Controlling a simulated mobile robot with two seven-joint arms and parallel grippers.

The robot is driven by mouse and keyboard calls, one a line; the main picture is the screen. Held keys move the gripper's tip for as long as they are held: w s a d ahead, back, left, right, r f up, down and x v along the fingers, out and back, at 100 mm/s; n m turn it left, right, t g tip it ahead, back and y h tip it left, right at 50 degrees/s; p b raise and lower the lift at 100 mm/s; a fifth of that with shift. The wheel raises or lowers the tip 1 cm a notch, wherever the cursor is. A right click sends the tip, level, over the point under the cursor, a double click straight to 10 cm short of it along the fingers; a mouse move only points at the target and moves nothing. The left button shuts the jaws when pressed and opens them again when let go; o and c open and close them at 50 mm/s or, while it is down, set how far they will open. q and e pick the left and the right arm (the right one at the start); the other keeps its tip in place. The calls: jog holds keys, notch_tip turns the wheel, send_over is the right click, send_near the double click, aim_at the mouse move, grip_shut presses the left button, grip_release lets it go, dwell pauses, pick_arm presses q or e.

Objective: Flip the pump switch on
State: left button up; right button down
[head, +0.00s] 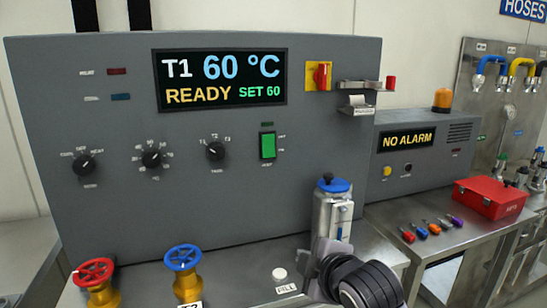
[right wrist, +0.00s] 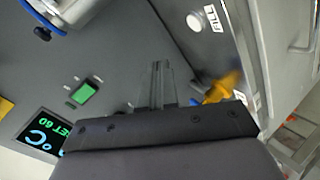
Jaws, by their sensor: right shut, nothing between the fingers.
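The green rocker switch (head: 268,146) is on the grey control panel (head: 110,210), below the right part of the display, with a dark green lamp just above it. Its small label is too blurred to read, and I cannot tell which way the rocker is tipped. The switch also shows in the right wrist view (right wrist: 85,92), left of my right gripper (right wrist: 158,75). That gripper's fingers are together and empty, apart from the switch. In the head view my right arm comes in at the bottom, below and right of the switch. My left gripper is not in view.
A metal canister with a blue lid (head: 333,187) stands right of the switch, close to my right arm. A red valve wheel (head: 93,272), a blue valve wheel (head: 182,258) and a white button (head: 279,273) are below. The panel face around the switch is clear.

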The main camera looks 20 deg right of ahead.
jog(key=w+r+n+t, duration=0.2)
jog(key=r, duration=0.5)
jog(key=w+r+n+t, duration=0.2)
jog(key=w+r, duration=0.1)
jog(key=r, duration=0.5)
jog(key=shift+w+n, duration=0.3)
jog(key=shift+n, duration=0.1)
